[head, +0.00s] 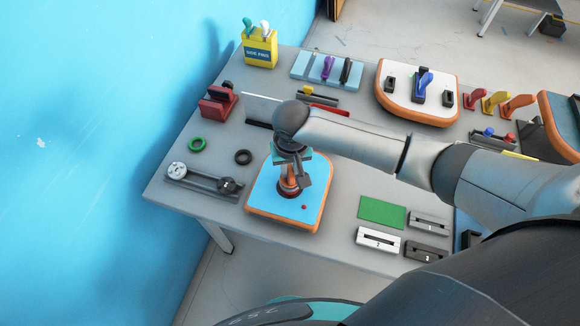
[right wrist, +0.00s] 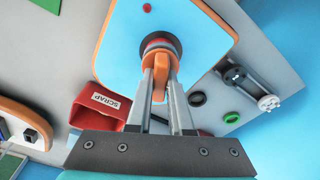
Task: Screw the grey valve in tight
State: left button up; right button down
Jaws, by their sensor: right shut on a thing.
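A blue inflatable board (head: 262,196) with an orange rim lies at the table's front left; it fills the top of the right wrist view (right wrist: 200,30). On it stands a valve with an orange grip (right wrist: 161,70) over a red and dark round base (right wrist: 158,43). I see no clearly grey valve there. My right gripper (head: 293,184) reaches down from above, its two fingers shut on either side of the orange grip, which also shows in the head view (head: 287,189). The fingers hide part of the valve, and I cannot tell how tightly it sits. My left gripper is not in view.
A small red dot (head: 304,207) is on the board. Green (head: 197,144) and black (head: 243,157) rings and a dark slotted bar (head: 205,180) lie left. A red SCRAP bin (right wrist: 96,108) stands close behind. Blocks (head: 378,239) and a green pad (head: 382,212) lie right.

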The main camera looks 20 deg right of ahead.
jog(key=shift+r+m+p, duration=0.1)
jog(key=shift+m+p, duration=1.3)
jog(key=shift+p, duration=0.1)
jog(key=shift+m, duration=0.3)
jog(key=shift+p, duration=0.35)
jog(key=shift+m+p, duration=0.45)
jog(key=shift+m, duration=0.05)
jog(key=shift+m+h+p, duration=0.3)
jog(key=shift+m+p, duration=0.05)
jog(key=shift+m, duration=0.95)
